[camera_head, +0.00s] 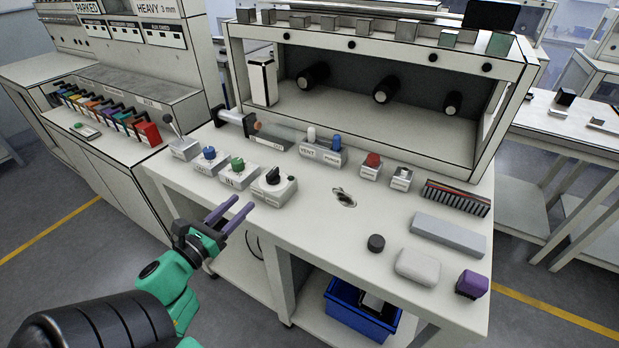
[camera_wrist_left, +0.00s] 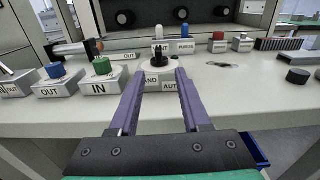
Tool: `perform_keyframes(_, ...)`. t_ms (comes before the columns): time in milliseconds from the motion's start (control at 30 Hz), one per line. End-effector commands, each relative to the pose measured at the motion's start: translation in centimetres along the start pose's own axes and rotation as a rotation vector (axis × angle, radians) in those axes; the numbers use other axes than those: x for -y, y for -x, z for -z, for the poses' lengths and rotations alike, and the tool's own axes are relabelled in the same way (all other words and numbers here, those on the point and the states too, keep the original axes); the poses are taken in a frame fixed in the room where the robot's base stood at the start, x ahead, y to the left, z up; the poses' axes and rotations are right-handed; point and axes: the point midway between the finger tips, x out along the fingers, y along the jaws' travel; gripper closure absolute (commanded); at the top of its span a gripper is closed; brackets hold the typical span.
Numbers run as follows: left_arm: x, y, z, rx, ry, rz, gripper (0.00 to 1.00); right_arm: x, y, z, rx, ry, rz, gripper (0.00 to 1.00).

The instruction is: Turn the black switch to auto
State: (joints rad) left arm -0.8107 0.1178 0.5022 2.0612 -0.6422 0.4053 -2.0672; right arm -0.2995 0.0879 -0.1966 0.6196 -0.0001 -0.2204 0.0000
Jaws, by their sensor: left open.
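The black switch (camera_head: 273,176) is a rotary knob on a small white box (camera_head: 288,186) near the front edge of the bench. It also shows in the left wrist view (camera_wrist_left: 159,57), straight ahead between the fingers, with the labels HAND and AUTO on the box front, partly hidden by the fingers. My left gripper (camera_head: 238,206) has purple fingers, open and empty, in front of the bench edge and short of the switch. It fills the lower middle of the left wrist view (camera_wrist_left: 158,92). My right gripper is not in view.
Blue (camera_head: 209,153) and green (camera_head: 237,164) knobs on boxes stand left of the switch. A vent block (camera_head: 320,152) stands behind and a red button (camera_head: 372,161) to the right. A black puck (camera_head: 376,243) and grey block (camera_head: 448,235) lie right.

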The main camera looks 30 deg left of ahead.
Motion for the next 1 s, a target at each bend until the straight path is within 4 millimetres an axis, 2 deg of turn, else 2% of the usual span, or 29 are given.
perform_keyframes(167, 0.2, -1.7, -0.8, 0.012, -0.034, 0.010, 0.53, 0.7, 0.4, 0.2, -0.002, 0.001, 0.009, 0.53)
perform_keyframes(367, 0.3, -6.8, -1.0, 0.012, -0.033, 0.010, 0.53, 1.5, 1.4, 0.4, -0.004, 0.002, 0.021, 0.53)
perform_keyframes(500, 0.2, -10.6, -0.9, 0.011, -0.031, 0.007, 0.53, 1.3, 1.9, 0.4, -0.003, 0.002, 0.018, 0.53)
perform_keyframes(633, 0.2, -13.2, -0.8, 0.010, -0.029, 0.006, 0.53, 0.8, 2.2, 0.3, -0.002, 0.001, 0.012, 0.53)
perform_keyframes(800, 0.2, -14.5, -0.6, 0.007, -0.029, 0.006, 0.53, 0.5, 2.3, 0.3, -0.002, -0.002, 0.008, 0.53)
perform_keyframes(1000, 0.2, -14.6, -0.5, 0.006, -0.028, 0.006, 0.53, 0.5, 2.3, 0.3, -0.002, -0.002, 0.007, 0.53)
